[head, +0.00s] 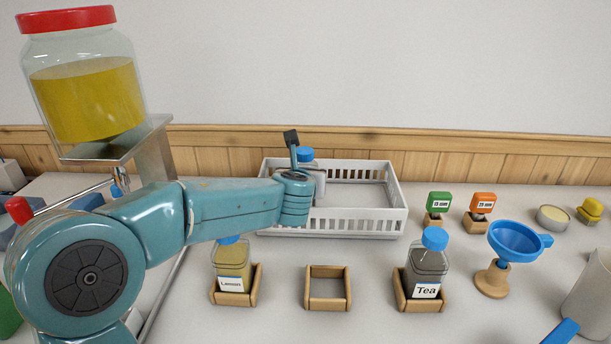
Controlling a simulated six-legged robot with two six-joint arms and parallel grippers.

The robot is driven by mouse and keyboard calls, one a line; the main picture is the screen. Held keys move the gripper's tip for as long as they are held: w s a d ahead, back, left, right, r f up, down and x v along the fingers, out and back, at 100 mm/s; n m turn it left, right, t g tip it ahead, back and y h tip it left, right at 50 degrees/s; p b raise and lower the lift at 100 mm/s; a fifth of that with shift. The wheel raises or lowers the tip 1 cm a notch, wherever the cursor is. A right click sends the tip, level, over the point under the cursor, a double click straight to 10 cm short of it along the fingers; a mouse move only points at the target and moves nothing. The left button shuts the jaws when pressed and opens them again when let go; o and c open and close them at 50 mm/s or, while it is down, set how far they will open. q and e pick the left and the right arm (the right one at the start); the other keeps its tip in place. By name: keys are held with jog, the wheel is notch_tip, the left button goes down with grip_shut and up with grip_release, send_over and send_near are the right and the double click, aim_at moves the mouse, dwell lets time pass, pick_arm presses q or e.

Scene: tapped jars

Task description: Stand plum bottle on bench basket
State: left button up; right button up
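A white slatted basket (345,222) stands on the bench near the back wall. A blue-capped clear bottle (319,181) is inside its left end, partly hidden by my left gripper. Its label is not visible, so I cannot tell whether it is the plum bottle. My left gripper (291,140) is at this bottle, with one dark finger showing beside the cap. Its other finger is hidden, so I cannot tell whether it is shut on the bottle. My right gripper is not in view.
A yellow-filled bottle (233,262) and a Tea bottle (423,266) stand in wooden holders. An empty wooden holder (328,303) lies between them. A blue funnel (516,238) stands at right, by a grey jug (592,295). A red-lidded jar (88,95) rises at left. The basket's right part is clear.

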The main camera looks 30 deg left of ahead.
pick_arm(q)
jog(key=shift+f, duration=0.1)
jog(key=o, duration=1.4)
jog(key=shift+f, duration=0.1)
jog(key=shift+v, duration=2.2)
jog(key=shift+p+v, duration=0.5)
jog(key=shift+v, duration=1.35)
